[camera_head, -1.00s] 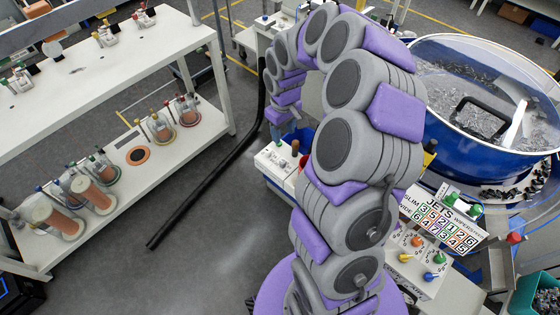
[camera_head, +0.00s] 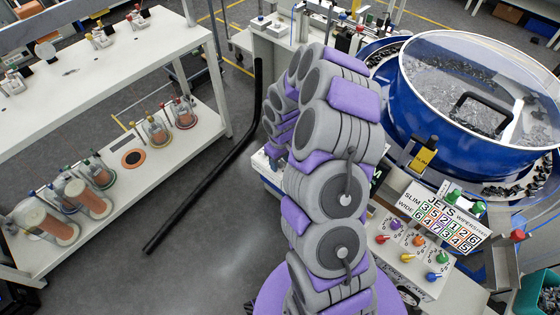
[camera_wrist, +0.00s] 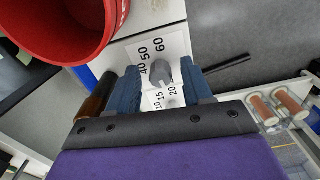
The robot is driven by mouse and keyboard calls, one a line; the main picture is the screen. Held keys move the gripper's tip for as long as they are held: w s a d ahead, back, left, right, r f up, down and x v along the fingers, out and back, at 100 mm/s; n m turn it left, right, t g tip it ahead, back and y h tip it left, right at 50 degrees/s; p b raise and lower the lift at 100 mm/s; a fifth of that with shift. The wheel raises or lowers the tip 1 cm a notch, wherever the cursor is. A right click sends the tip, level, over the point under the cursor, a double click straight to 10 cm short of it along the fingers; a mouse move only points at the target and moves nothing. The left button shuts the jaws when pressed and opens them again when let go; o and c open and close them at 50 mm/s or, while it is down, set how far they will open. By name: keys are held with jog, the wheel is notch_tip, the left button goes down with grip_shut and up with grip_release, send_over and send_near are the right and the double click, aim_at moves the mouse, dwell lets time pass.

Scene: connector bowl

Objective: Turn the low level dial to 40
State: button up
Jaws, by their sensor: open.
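In the wrist view a small grey dial knob (camera_wrist: 161,73) shows between the two blue fingers of my gripper (camera_wrist: 160,82). The fingers are spread, with a gap visible on each side of the knob. I cannot tell how deep the knob sits between them. A white scale plate (camera_wrist: 136,58) printed 40, 50, 60 lies above the knob in the picture. A second scale printed 10, 15, 20 (camera_wrist: 164,101) shows below it, partly hidden by my gripper. The knob's pointer setting is not readable. In the head view my arm hides my gripper and the dial.
A red bowl (camera_wrist: 62,25) is close at the upper left of the wrist view, with a brown cylinder (camera_wrist: 97,98) beside the left finger. The head view shows a blue connector bowl (camera_head: 470,150), a panel of coloured knobs (camera_head: 408,250) and a white shelf (camera_head: 160,50).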

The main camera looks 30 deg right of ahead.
jog(key=shift+c, duration=0.3)
grip_shut()
dwell(0.3)
jog(key=shift+m, duration=0.4)
jog(key=m, duration=0.4)
jog(key=shift+m, duration=0.3)
jog(key=m+p, duration=0.1)
jog(key=m, duration=0.3)
jog(key=m+p, duration=0.2)
jog(key=m, duration=0.3)
jog(key=shift+m, duration=0.4)
jog(key=m+p, duration=0.1)
jog(key=m, duration=0.3)
jog(key=shift+w+p, duration=0.1)
jog(key=shift+p, duration=0.25)
jog(key=shift+m, duration=0.4)
